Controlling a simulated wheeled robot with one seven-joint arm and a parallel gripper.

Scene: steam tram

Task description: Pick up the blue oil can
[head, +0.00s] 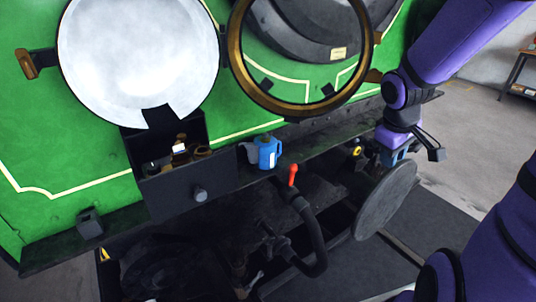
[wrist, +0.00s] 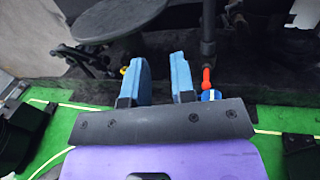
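The blue oil can (head: 264,152) stands on the dark ledge along the green tram side, just right of a black open box.
The black box (head: 200,180) holds several small items. A red-handled lever (head: 292,175) with a bent pipe is just below the can. A round dark disc (head: 386,200) is under my gripper. A brass-rimmed round opening (head: 240,70) and a pale round cover (head: 138,55) are above.

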